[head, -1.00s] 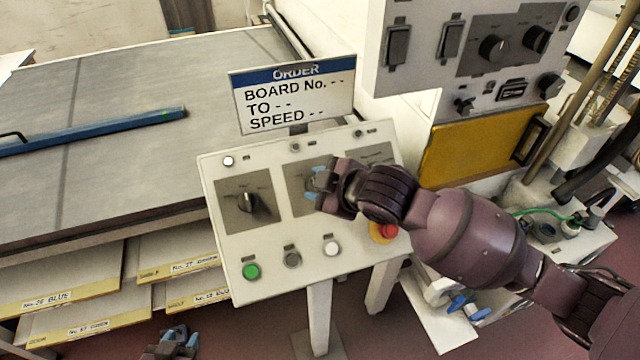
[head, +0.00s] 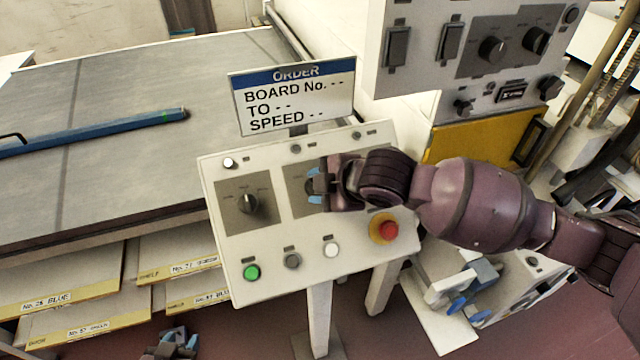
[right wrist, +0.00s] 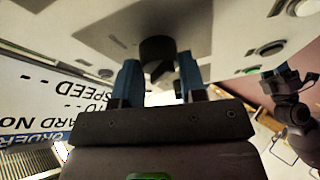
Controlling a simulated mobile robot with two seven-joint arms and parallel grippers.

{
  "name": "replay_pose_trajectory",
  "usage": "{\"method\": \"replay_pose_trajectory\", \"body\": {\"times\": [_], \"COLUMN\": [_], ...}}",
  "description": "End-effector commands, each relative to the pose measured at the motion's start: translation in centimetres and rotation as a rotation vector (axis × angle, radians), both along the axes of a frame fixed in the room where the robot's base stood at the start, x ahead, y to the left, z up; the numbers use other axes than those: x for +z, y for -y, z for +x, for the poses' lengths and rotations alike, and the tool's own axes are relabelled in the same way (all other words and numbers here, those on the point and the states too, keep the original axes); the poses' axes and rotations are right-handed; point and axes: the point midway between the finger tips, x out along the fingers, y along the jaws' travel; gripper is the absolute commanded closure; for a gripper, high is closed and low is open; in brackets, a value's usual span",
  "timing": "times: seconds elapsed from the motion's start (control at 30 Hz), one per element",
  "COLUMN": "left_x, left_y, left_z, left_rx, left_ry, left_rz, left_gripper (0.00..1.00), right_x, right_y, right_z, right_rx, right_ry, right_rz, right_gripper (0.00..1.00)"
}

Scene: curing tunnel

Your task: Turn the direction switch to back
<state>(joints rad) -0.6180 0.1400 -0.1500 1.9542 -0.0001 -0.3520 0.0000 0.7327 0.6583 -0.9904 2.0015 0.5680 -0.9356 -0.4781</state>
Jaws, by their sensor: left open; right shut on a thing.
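The sloped control panel (head: 225,270) in the head view carries a dark knob (head: 248,203) on a grey plate at left and a second grey plate (head: 298,202) in the middle. My right gripper (head: 315,186) is at that middle plate, and its blue fingertips are shut on the dark knob (right wrist: 157,50), seen between them in the right wrist view. The labels are too small to tell which knob is the direction switch. The held knob's pointer is hidden. My left gripper (head: 172,343) is open and empty, low at the bottom edge, away from the panel.
A red stop button (head: 390,230) on a yellow base sits just below my right wrist. Green (head: 251,273), grey and white buttons line the panel's lower edge. The order sign (head: 293,97) stands behind it, its fields showing dashes. A switch cabinet (head: 425,75) is at upper right.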

Motion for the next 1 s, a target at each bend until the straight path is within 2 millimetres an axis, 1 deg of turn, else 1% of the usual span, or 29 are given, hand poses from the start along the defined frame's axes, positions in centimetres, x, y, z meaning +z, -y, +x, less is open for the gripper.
{"method": "replay_pose_trajectory", "body": {"times": [0.17, 0.2, 0.27, 0.3, 0.37, 0.63, 0.77, 0.87, 1.0], "left_x": [0.0, 0.0, 0.0, 0.0, 0.0, 0.0, -0.1, -0.2, -0.4], "left_y": [0.0, 0.0, 0.0, 0.0, 0.0, 0.0, 0.0, 0.0, 0.0], "left_z": [0.0, 0.0, 0.0, 0.0, 0.0, 0.0, 0.0, 0.0, 0.1], "left_rx": [0.000, 0.000, 0.000, 0.000, 0.000, 0.000, 0.000, 0.000, 0.000], "left_ry": [0.000, 0.000, 0.000, 0.000, 0.000, 0.000, 0.000, 0.001, 0.003], "left_rz": [0.000, 0.000, 0.000, 0.000, 0.000, 0.000, 0.000, 0.000, 0.000], "left_gripper": [0.57, 0.57, 0.57, 0.57, 0.57, 0.57, 0.57, 0.57, 0.57], "right_x": [-0.2, -0.2, -0.2, -0.1, -0.1, 0.0, 0.4, 1.3, 2.9], "right_y": [0.0, 0.0, 0.0, 0.0, 0.0, 0.0, 0.5, 1.2, 2.7], "right_z": [-0.1, -0.1, -0.1, -0.1, -0.1, -0.1, -0.4, -1.0, -2.4], "right_rx": [0.001, 0.001, 0.001, 0.001, 0.001, 0.000, -0.001, -0.001, 0.000], "right_ry": [-0.004, -0.004, -0.004, -0.004, -0.003, -0.001, -0.001, 0.000, 0.001], "right_rz": [-0.001, -0.001, -0.001, -0.001, -0.001, 0.000, 0.001, 0.001, 0.000], "right_gripper": [0.85, 0.60, 0.51, 0.45, 0.37, 0.37, 0.37, 0.37, 0.37]}}
